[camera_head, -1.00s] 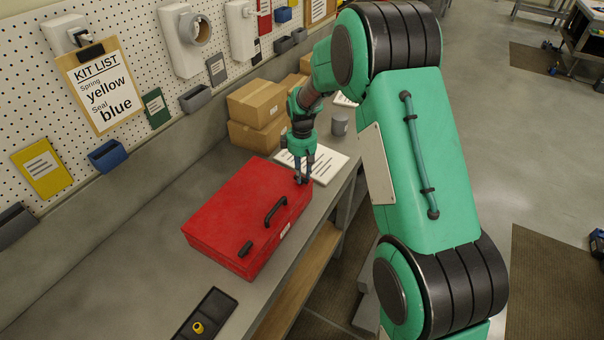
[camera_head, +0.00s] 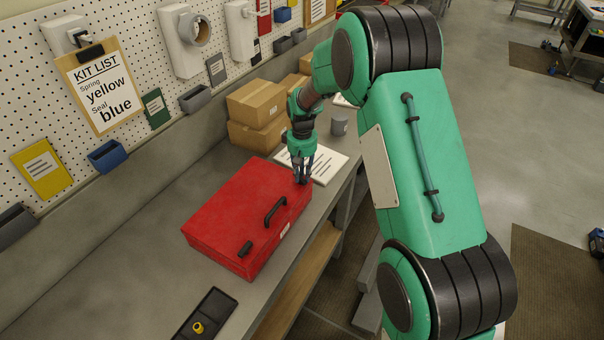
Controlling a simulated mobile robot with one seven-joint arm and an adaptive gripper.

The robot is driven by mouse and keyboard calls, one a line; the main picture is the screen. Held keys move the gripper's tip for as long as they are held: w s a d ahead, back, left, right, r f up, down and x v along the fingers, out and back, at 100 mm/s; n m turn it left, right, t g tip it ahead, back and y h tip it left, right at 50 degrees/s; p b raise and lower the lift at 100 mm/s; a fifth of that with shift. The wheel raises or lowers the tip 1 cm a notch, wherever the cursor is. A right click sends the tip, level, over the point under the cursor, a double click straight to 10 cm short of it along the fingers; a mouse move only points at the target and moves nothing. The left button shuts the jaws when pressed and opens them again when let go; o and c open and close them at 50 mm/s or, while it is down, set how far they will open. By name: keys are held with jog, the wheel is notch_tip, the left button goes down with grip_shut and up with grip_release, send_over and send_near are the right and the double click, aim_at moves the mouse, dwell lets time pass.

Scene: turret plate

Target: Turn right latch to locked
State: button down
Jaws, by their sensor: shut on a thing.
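A closed red case (camera_head: 236,203) lies on the grey workbench, with a black handle (camera_head: 274,211) on its lid. A black latch (camera_head: 245,249) sits at the case's near end. My gripper (camera_head: 302,180) points down at the far right corner of the case, where the right latch would be. It is shut on the right latch, which is mostly hidden by the fingers, so its angle cannot be told.
A black tray (camera_head: 219,305) with a yellow ring part (camera_head: 198,327) lies in front of the case. Cardboard boxes (camera_head: 257,103), a white sheet (camera_head: 327,165) and a grey cup (camera_head: 339,124) stand beyond it. A pegboard wall (camera_head: 130,50) runs along the left.

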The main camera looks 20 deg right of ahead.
jog(key=m, duration=0.6)
jog(key=shift+s+m, duration=0.1)
jog(key=shift+m, duration=0.2)
jog(key=m, duration=0.5)
jog(key=shift+s+m, duration=0.1)
jog(key=shift+m, duration=0.3)
jog(key=c, duration=1.5)
grip_release()
jog(key=shift+r, duration=0.1)
notch_tip(320, 180, up, 12)
